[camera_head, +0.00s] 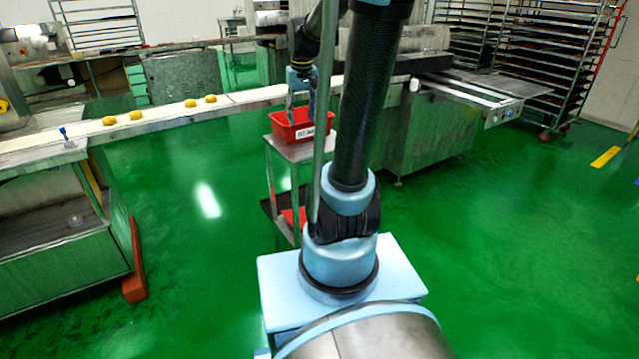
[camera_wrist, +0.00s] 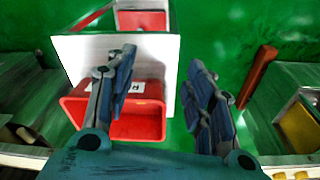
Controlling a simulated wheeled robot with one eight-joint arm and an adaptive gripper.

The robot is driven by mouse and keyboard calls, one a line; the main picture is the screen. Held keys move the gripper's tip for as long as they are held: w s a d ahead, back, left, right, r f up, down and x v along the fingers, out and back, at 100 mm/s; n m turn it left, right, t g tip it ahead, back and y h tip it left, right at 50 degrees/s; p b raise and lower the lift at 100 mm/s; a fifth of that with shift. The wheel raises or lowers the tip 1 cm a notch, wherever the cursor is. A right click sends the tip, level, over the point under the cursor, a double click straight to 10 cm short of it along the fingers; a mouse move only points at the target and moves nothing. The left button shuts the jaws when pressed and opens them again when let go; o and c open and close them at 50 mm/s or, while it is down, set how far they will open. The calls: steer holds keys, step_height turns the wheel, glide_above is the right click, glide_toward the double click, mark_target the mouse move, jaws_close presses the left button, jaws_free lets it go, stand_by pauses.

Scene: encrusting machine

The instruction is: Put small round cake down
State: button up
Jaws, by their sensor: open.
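Several small round yellow cakes (camera_head: 136,115) lie on the white conveyor belt (camera_head: 240,97) at the left of the head view. Two show at the lower right edge of the wrist view (camera_wrist: 279,175). A red bin (camera_head: 302,136) with a white label stands on a small metal cart. My gripper (camera_head: 301,108) is above the bin with its fingers pointing down. In the wrist view my gripper (camera_wrist: 162,62) has its fingers wide apart and nothing between them. The left finger covers part of the bin (camera_wrist: 148,127). I see no cake in the visible part of the bin.
The cart (camera_head: 283,172) has a light top and a lower shelf with another red item (camera_head: 293,216). A machine (camera_head: 440,130) stands behind to the right. Tall racks (camera_head: 560,60) stand at the back right. Green floor is free around the cart.

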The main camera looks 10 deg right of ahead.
steer(key=s+f, duration=0.5)
steer(key=s, duration=0.7)
steer(key=s+f, duration=0.6)
steer(key=s, duration=0.6)
steer(key=shift+f+m+t, duration=0.3)
steer(key=shift+m, duration=0.1)
steer(key=shift+d, duration=0.1)
steer(key=shift+w+f, duration=0.2)
steer(key=shift+w, duration=0.15)
